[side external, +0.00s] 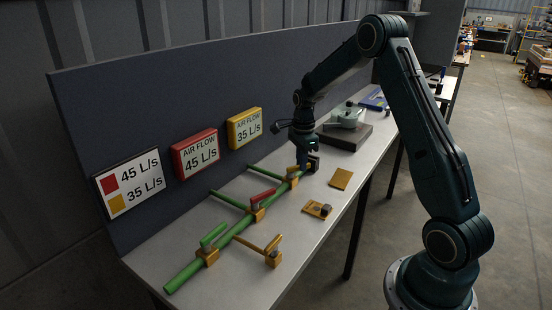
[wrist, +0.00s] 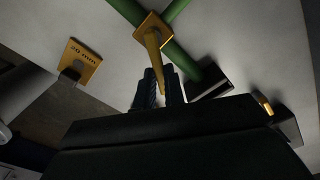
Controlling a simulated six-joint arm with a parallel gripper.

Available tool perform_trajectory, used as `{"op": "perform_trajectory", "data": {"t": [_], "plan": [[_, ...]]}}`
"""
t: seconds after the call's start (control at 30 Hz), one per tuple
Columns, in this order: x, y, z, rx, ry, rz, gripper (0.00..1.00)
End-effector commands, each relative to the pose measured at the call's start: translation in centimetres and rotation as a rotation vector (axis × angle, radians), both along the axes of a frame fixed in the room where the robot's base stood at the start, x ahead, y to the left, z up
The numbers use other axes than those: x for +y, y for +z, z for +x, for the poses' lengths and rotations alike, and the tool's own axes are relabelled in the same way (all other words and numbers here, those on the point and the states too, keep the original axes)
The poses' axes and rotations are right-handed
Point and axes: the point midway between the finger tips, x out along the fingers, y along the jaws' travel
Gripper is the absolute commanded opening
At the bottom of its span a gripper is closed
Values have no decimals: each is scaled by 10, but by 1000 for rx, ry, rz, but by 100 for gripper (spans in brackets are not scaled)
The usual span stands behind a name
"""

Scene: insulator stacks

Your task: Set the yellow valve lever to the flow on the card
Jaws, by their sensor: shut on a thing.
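The yellow valve lever (wrist: 155,55) shows in the wrist view, running from its yellow valve body (wrist: 150,29) to between my fingertips. My gripper (wrist: 161,80) is shut on the lever's free end. In the side view my gripper (side external: 303,168) is at the far end of the green pipe (side external: 241,227) and hides most of this lever. The white card (side external: 130,184) on the back panel reads 45 L/s beside a red square and 35 L/s beside a yellow square. The yellow display (side external: 244,128) reads AIR FLOW 35 L/s.
A red display (side external: 195,153) reads AIR FLOW 45 L/s. The pipe also carries a red lever (side external: 263,197) and a green lever (side external: 213,235). Yellow plates (side external: 341,179) lie on the bench right of the pipe. A dark block (side external: 343,136) stands behind my gripper.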

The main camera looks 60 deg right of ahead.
Motion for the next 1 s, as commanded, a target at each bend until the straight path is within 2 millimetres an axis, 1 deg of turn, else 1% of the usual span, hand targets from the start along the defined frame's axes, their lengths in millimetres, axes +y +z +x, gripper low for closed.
{"op": "perform_trajectory", "data": {"t": [0.03, 0.13, 0.47, 0.67, 0.87, 1.0], "plan": [[0, 1, 1, -2, 1, -1, 13], [0, 1, 0, -2, 1, -1, 32], [0, 1, 0, -1, 2, -1, 33], [0, 9, 1, -3, 2, -2, 33], [0, 31, 0, -3, 2, -2, 33], [0, 54, 1, -4, 2, -3, 33]]}}
